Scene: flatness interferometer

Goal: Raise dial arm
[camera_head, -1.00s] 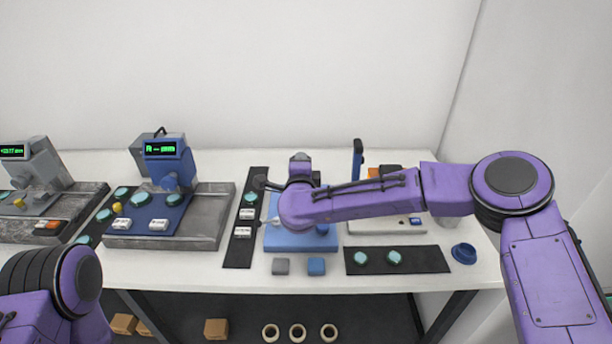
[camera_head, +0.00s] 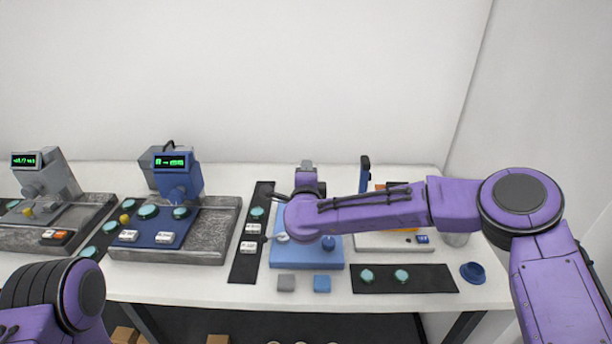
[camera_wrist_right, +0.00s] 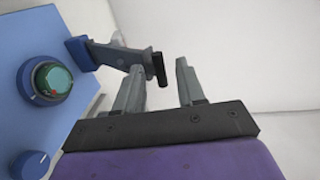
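A grey lever with a black tip (camera_wrist_right: 125,58), seemingly the dial arm, juts from a blue bracket (camera_wrist_right: 80,52) beside the blue base (camera_wrist_right: 55,115). A teal disc in a dark ring (camera_wrist_right: 50,82) and a blue knob (camera_wrist_right: 30,165) sit on that base. My right gripper (camera_wrist_right: 160,66) is open. In the right wrist view the black tip appears between its fingers; contact cannot be told. In the head view my right arm reaches over the blue base (camera_head: 290,262) and hides part of it. My left arm shows at lower left, its gripper out of frame.
A blue display unit (camera_head: 178,178) and a grey one (camera_head: 45,175) stand to the left on stone bases. A dark-blue post (camera_head: 364,175) stands behind my right arm.

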